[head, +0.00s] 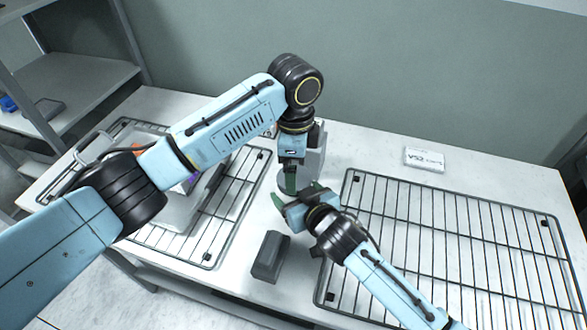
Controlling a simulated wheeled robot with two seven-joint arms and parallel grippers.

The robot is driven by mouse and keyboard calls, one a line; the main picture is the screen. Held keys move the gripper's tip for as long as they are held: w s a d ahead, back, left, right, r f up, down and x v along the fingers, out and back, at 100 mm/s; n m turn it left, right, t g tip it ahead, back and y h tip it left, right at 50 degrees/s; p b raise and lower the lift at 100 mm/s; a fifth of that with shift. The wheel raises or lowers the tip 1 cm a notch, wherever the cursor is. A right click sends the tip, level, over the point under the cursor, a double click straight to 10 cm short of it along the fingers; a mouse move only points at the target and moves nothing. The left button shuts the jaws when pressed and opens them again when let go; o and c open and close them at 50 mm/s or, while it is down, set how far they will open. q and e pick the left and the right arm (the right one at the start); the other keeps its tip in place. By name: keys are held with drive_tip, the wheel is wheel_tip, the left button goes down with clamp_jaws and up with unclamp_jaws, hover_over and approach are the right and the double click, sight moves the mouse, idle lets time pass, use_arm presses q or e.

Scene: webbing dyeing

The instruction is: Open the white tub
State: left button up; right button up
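A small rounded pale grey-white object, possibly the white tub (281,184), stands on the table near the centre, mostly hidden behind my grippers. I cannot make out its lid. My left gripper (290,190) points down over it from above, with its green fingers close together. Whether they grip anything is hidden. My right gripper (298,193) reaches in from the lower right, its green fingertips spread apart around the spot under the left gripper. Whether they touch the object is unclear.
A grey box (316,150) stands just behind the grippers. A dark grey block (270,256) lies in front. Wire racks lie at left (225,226) and right (460,243). The left rack bears a pale tray (178,217), partly behind my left arm. A white "V52" label block (424,160) sits at the back.

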use_arm(q)
drive_tip(key=shift+r, duration=0.65)
drive_tip(key=shift+c, duration=0.4)
drive_tip(key=shift+r, duration=0.15)
drive_tip(key=m, duration=0.1)
drive_tip(key=r+m, duration=0.1)
drive_tip(key=shift+w+r+m, duration=0.2)
drive_tip(key=shift+m, duration=0.1)
drive_tip(key=m, duration=0.1)
drive_tip(key=r+m, duration=0.1)
drive_tip(key=m, duration=0.1)
drive_tip(key=shift+s+r, duration=0.1)
drive_tip(key=shift+r, duration=0.2)
drive_tip(key=shift+f+m, duration=0.15)
drive_tip(key=shift+m, duration=0.25)
wheel_tip(320, 180, down, 8)
drive_tip(key=shift+r, duration=0.2)
